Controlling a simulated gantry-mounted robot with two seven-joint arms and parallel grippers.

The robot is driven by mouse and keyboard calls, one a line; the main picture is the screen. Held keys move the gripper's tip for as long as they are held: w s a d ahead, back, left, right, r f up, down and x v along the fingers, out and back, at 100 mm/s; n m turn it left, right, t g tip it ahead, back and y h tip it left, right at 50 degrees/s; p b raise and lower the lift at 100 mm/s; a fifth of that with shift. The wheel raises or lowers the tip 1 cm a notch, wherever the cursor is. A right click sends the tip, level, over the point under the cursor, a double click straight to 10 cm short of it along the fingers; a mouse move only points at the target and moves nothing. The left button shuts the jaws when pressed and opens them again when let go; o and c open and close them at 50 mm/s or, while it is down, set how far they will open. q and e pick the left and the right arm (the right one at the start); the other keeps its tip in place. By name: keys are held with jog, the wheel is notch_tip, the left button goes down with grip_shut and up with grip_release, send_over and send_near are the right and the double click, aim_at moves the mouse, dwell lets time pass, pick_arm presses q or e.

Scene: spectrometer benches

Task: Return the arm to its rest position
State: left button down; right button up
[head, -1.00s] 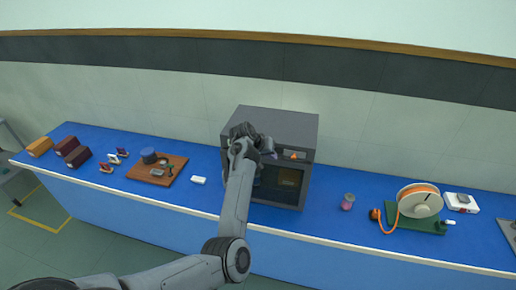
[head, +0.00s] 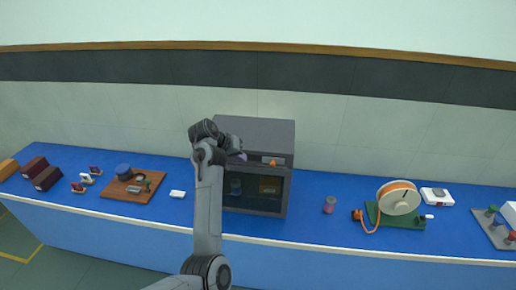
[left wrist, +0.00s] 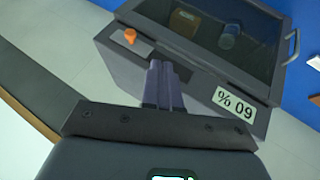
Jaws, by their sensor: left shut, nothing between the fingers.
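My left arm (head: 208,215) reaches up from the bottom of the head view. My left gripper (head: 240,156) is at the upper front of a dark grey cabinet (head: 262,132), left of its orange knob (head: 272,162). In the left wrist view the two fingers (left wrist: 163,82) are together and empty, in front of the cabinet's knob panel; I cannot tell whether they touch it. The cabinet's glass door (left wrist: 215,40) looks closed, with a jar (left wrist: 230,36) and a brown item (left wrist: 184,22) inside. My right gripper is not in view.
The cabinet stands on a long blue bench (head: 315,225). To its left are a white block (head: 177,194) and a wooden board (head: 143,191) with small items. The wall is behind.

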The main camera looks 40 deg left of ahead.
pick_arm(q)
jog(key=s+d+f+g+p, duration=0.1)
jog(key=s+f+g, duration=0.1)
jog(key=s+f, duration=0.3)
jog(key=s+f+g+p, duration=0.1)
jog(key=s+f+p, duration=0.1)
jog(key=f, duration=0.5)
jog(key=s+d+f+m+g+y+p, duration=0.1)
jog(key=s+d+f+m+g+p, duration=0.1)
jog(key=s+d+f, duration=0.35)
jog(key=s+d+f+m+g+y+p, duration=0.1)
jog(key=s+d+f+m+g+p, duration=0.15)
jog(key=s, duration=0.55)
jog(key=s+d+r+m+p, duration=0.15)
jog(key=s+d+m, duration=0.25)
jog(key=s+d, duration=0.95)
jog(key=w+d+r+m+t+h, duration=0.1)
jog(key=d+r+t, duration=0.2)
jog(key=d+r, duration=0.5)
jog(key=shift+w+d+h+p, duration=0.3)
jog(key=shift+d+p, duration=0.1)
jog(key=shift+d, duration=0.35)
